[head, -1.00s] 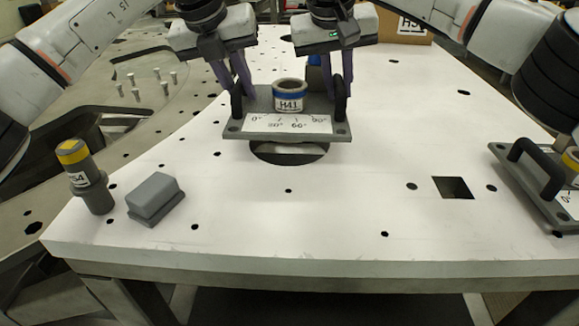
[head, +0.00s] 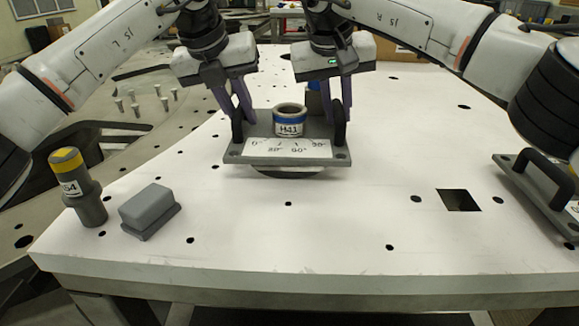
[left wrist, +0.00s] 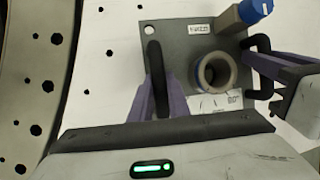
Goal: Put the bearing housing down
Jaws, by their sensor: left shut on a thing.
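The bearing housing is a grey square plate (head: 232,156) with a raised ring labelled H41 (head: 289,122), two black handles and a white angle scale on its near edge. It is level over the round opening in the white table; a pale rounded edge (head: 275,173) shows beneath it. I cannot tell whether it touches the table. My left gripper (head: 238,112) is shut on the left handle. My right gripper (head: 342,108) is at the right handle, its fingers around it. The left wrist view shows the ring from above (left wrist: 215,72) and a blue-capped part behind it.
A yellow-banded grey cylinder (head: 80,190) and a grey block (head: 150,210) stand at the table's left. Another handled plate (head: 520,182) lies at the right edge, near a square hole (head: 458,200). The front middle of the white table (head: 300,235) is clear.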

